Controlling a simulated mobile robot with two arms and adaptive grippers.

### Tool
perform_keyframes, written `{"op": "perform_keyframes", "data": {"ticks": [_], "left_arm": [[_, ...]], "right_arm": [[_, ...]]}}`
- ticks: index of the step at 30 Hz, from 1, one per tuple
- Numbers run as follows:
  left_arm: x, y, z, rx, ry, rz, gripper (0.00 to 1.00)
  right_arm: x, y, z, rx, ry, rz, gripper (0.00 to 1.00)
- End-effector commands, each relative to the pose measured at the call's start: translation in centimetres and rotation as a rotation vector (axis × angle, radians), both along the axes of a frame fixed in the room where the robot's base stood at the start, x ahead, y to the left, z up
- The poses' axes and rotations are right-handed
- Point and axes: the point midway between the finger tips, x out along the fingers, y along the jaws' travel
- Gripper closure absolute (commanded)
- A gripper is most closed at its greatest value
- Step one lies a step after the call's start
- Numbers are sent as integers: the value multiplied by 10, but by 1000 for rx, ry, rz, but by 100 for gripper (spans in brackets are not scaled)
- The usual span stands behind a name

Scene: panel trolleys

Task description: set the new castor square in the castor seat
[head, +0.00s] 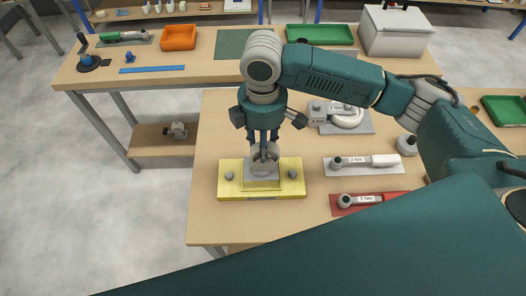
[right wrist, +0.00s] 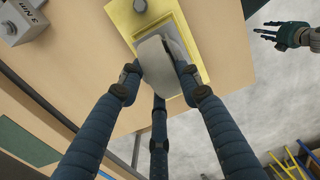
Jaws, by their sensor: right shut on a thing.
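The new castor (head: 266,161), a pale wheel, is held upright between the fingers of my right gripper (head: 265,140), over the middle of the yellow block (head: 230,189). In the right wrist view the castor (right wrist: 154,62) sits between the three fingers of my right gripper (right wrist: 158,80), with the yellow block (right wrist: 124,18) behind. The fingers hide part of it, and I cannot tell if it is fully down in the seat. My left gripper (right wrist: 277,33) shows at the right there, its fingers spread and empty.
Torque wrenches on a grey board (head: 335,172) and a red board (head: 395,197) lie right of the block. A wheel on a grey plate (head: 368,128) stands behind them. Another castor (head: 179,130) is on a low shelf. The table left of the block is clear.

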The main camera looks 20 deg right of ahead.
Motion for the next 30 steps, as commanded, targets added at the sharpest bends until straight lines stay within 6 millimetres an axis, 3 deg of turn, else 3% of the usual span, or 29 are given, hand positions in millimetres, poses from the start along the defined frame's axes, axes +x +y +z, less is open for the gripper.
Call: {"op": "perform_keyframes", "data": {"ticks": [5,12,25,26,28,30], "left_arm": [[0,0,3,0,1,0,60],[-1,0,8,0,2,0,60],[-2,1,8,1,3,0,60],[-2,1,8,1,3,0,60],[-2,1,7,1,4,0,60],[-2,1,7,1,4,0,60]], "right_arm": [[1,0,-12,0,-1,-2,100],[0,0,-43,-1,-1,-1,100],[1,0,-49,1,-2,0,100],[0,0,-50,0,-1,0,62],[0,0,-50,0,-1,0,48],[0,0,-50,-1,-1,0,47]]}}
